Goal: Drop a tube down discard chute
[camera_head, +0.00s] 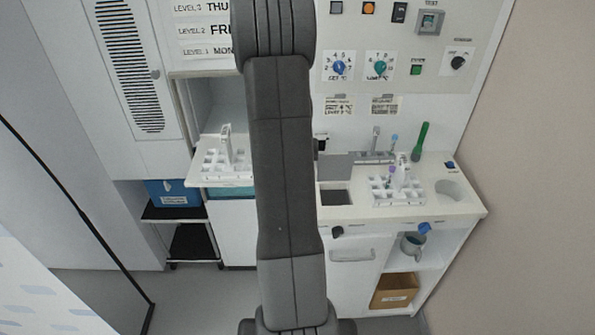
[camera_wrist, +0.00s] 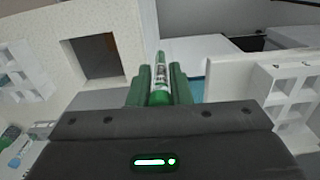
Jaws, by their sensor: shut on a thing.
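My gripper (camera_wrist: 159,82) shows in the wrist view with its two green fingers shut on a tube (camera_wrist: 161,72). The tube has a white label with dark print and a green lower part, and it points away from the wrist. A square dark opening in the pale counter, which looks like the discard chute (camera_wrist: 98,56), lies to the left of the tube in the wrist view. It also shows in the head view (camera_head: 335,197), just right of my arm. The tube is apart from the opening. My arm hides the gripper and tube in the head view.
A white rack (camera_head: 381,195) with a few tubes stands on the counter (camera_head: 440,211) right of the opening. Another white rack (camera_head: 208,162) sits on a shelf at left. A green upright object (camera_head: 420,142) stands at the back. A round hole (camera_head: 449,189) is at the right.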

